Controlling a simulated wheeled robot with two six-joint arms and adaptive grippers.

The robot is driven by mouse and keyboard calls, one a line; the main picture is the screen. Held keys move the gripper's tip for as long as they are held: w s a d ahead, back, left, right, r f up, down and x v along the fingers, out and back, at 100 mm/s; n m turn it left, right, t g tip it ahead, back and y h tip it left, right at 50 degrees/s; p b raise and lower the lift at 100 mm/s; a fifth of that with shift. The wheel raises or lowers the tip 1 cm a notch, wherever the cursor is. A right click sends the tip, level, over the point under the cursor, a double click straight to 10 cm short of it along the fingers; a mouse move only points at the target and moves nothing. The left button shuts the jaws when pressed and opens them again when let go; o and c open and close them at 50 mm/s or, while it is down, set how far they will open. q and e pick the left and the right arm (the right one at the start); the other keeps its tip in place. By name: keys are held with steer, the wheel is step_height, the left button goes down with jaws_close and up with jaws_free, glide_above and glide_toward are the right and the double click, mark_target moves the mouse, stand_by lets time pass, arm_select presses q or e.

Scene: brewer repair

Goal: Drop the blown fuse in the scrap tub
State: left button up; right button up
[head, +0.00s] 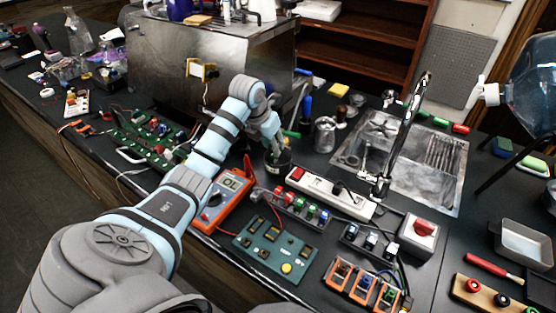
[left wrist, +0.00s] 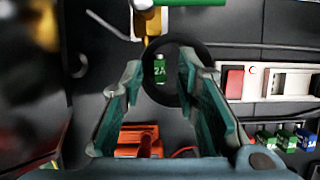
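My left gripper (head: 268,133) is above the small dark round tub (head: 281,168) at the middle of the bench. In the left wrist view the left gripper (left wrist: 157,72) has its two teal fingers spread apart. Between and beyond them shows the black rim of the tub (left wrist: 203,66). A small green fuse marked 2A (left wrist: 160,69) shows inside that rim, with a gap to each finger. Whether it rests on the tub's bottom is hard to tell. No mark shows whether it is blown. My right gripper is not in view.
An orange multimeter reading OL (head: 225,200) lies in front of the tub. A white power strip (head: 330,193) with a red switch is right of it. A green fuse board (head: 273,246) and several coloured fuses in holders are nearer. A steel brewer (head: 190,75) stands behind.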

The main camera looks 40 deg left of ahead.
arm_select(q)
steer(key=shift+w, duration=0.1)
steer(key=v, duration=0.7)
steer(key=shift+r, duration=0.25)
steer(key=shift+d, duration=0.1)
